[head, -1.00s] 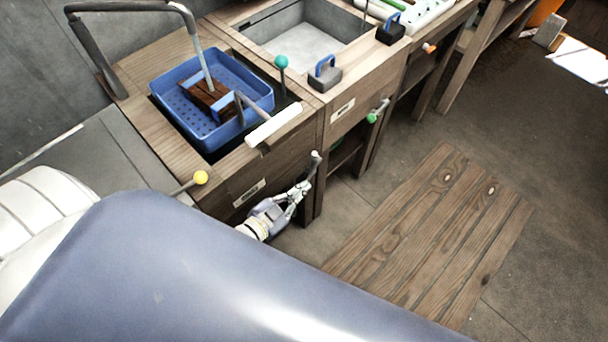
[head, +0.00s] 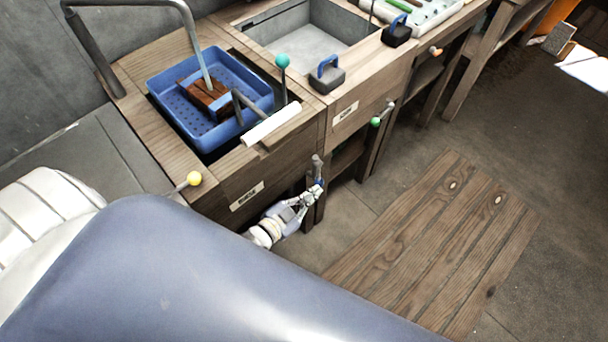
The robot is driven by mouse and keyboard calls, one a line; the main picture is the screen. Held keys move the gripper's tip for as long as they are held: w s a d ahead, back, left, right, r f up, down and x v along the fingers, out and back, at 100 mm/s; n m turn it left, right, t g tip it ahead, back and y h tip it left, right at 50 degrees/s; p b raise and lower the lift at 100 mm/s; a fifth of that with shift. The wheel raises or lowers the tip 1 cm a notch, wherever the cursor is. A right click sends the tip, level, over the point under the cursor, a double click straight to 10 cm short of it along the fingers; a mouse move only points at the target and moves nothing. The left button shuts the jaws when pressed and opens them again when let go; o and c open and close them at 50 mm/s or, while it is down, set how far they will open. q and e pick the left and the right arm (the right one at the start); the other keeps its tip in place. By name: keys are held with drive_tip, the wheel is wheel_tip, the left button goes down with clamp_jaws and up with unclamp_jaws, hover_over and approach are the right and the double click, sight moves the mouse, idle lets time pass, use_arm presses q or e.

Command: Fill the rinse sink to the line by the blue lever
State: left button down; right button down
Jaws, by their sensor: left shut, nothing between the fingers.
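The grey basin (head: 330,68), which looks like the rinse sink, is set in the wooden counter; its floor looks bare, and I can make out no water or fill line. My left gripper (head: 314,192) is low in front of the counter, shut and empty. A small blue part, perhaps the blue lever's knob (head: 319,183), shows at its fingertips; I cannot tell whether they touch. A short grey upright piece (head: 317,160) stands just above. My right gripper is not in view.
A blue perforated tray (head: 168,100) sits in the left counter opening under a bent pipe (head: 190,30). Other levers have yellow (head: 194,178), teal (head: 282,61) and green (head: 376,122) knobs. Blue-handled blocks (head: 327,77) stand on the counter. A wooden floor mat (head: 440,240) lies right.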

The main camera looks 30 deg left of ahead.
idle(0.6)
use_arm(q)
drive_tip(key=v, duration=1.2)
drive_tip(key=shift+f, duration=0.1)
idle(4.1)
